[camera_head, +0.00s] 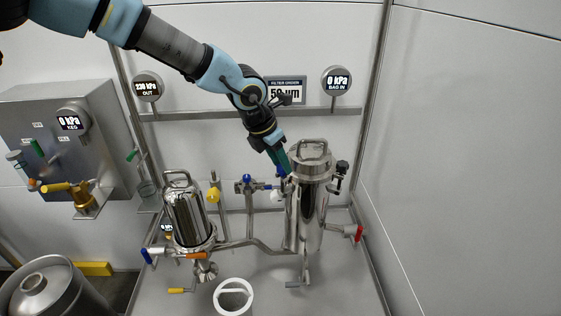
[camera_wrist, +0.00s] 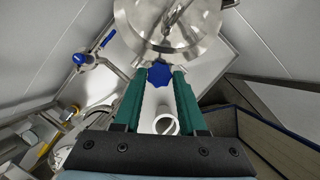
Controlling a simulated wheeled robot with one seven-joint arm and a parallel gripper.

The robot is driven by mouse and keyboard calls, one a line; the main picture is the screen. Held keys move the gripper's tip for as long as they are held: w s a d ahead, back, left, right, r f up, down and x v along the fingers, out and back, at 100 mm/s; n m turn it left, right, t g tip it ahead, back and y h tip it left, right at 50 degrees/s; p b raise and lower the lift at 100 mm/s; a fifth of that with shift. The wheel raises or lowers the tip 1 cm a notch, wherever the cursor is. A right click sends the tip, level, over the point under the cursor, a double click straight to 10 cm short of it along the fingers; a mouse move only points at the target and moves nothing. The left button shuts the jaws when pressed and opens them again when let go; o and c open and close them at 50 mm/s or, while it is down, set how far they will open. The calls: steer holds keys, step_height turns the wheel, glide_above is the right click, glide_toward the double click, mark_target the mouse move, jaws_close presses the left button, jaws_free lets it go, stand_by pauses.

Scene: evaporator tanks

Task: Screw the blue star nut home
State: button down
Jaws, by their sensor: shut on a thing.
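The blue star nut (camera_wrist: 159,75) shows in the wrist view at the side of the steel filter housing (camera_wrist: 180,25). My gripper (camera_wrist: 160,82) has its two green fingers on either side of the nut, shut on it. In the head view my gripper (camera_head: 285,170) reaches down from the upper left to the left side of the tall steel housing (camera_head: 311,205), just below its lid. The nut is mostly hidden there by the fingers. How far the nut is threaded cannot be told.
A smaller steel vessel (camera_head: 185,212) stands to the left. A white bucket (camera_head: 233,297) is on the floor in front. Valves with blue (camera_head: 247,183), yellow (camera_head: 213,194) and red (camera_head: 359,233) handles surround the piping. Gauges (camera_head: 337,82) hang on the back wall. The right wall is bare.

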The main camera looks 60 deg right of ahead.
steer(key=shift+f+m, duration=0.15)
steer(key=shift+m, duration=0.25)
steer(key=shift+s+a+f+m+g+y, duration=0.35)
steer(key=shift+s+f+m+g, duration=0.15)
steer(key=shift+s+f+m, duration=0.1)
steer(key=shift+s+d+r+m, duration=0.15)
steer(key=shift+r+m, duration=0.1)
steer(key=shift+m, duration=0.15)
steer(key=shift+w+d+r, duration=0.25)
steer(key=shift+w+r, duration=0.25)
steer(key=shift+r, duration=0.05)
steer(key=c, duration=0.8)
jaws_free()
steer(key=shift+r, duration=0.1)
steer(key=o, duration=0.3)
steer(key=shift+w, duration=0.25)
steer(key=shift+o, duration=0.2)
